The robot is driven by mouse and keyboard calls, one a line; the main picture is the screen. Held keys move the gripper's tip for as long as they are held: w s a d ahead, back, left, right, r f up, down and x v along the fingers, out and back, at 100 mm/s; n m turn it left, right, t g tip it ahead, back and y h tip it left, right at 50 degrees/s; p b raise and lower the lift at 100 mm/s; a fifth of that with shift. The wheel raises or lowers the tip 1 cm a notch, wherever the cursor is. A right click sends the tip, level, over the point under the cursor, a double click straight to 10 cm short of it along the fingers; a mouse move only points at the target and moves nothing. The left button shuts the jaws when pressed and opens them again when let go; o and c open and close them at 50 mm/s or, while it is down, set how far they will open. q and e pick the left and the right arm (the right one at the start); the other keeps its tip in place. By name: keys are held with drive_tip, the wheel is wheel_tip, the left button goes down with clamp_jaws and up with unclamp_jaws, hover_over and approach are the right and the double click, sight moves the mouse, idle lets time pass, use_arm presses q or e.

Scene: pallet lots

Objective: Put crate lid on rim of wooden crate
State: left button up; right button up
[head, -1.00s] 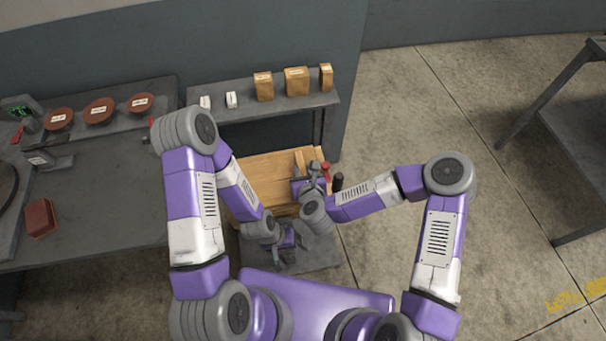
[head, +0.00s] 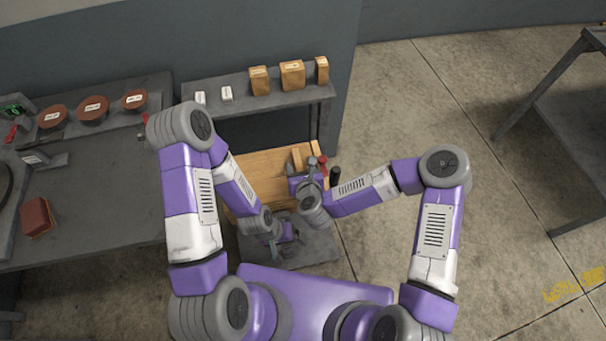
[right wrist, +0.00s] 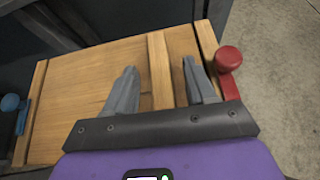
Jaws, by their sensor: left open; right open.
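The crate lid (head: 262,172) is a light wooden panel with raised battens, lying over the wooden crate (right wrist: 20,150). The lid (right wrist: 95,85) fills much of the right wrist view, and little of the crate shows under it. I cannot tell whether the lid sits fully on the rim. My right gripper (right wrist: 160,78) is open, with one finger on each side of the lid's middle batten; contact is unclear. It also shows in the head view (head: 302,170). My left gripper (head: 280,242) is open and empty, low in front of the crate.
A red-knobbed clamp (right wrist: 229,70) stands at the lid's right edge and a blue-knobbed one (right wrist: 14,108) at its left. A grey platform (head: 315,245) lies below. A shelf with small boxes (head: 292,75) is behind, and a workbench (head: 100,190) is left. Open floor lies right.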

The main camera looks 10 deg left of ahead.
drive_tip(key=p+v, duration=0.6)
drive_tip(key=v, duration=0.6)
drive_tip(key=shift+p, duration=0.4)
drive_tip(key=shift+r, duration=0.1)
drive_tip(key=s+d+f+n+g, duration=0.4)
drive_tip(key=d+f+n+g, duration=0.1)
drive_tip(key=n, duration=0.9)
drive_tip(key=s+d+f+n+g, duration=0.5)
drive_tip(key=d+n, duration=0.5)
drive_tip(key=n, duration=0.5)
wheel_tip(320, 180, down, 2)
drive_tip(key=shift+f+g, duration=0.2)
drive_tip(key=shift+g, duration=0.2)
drive_tip(key=shift+s, duration=0.1)
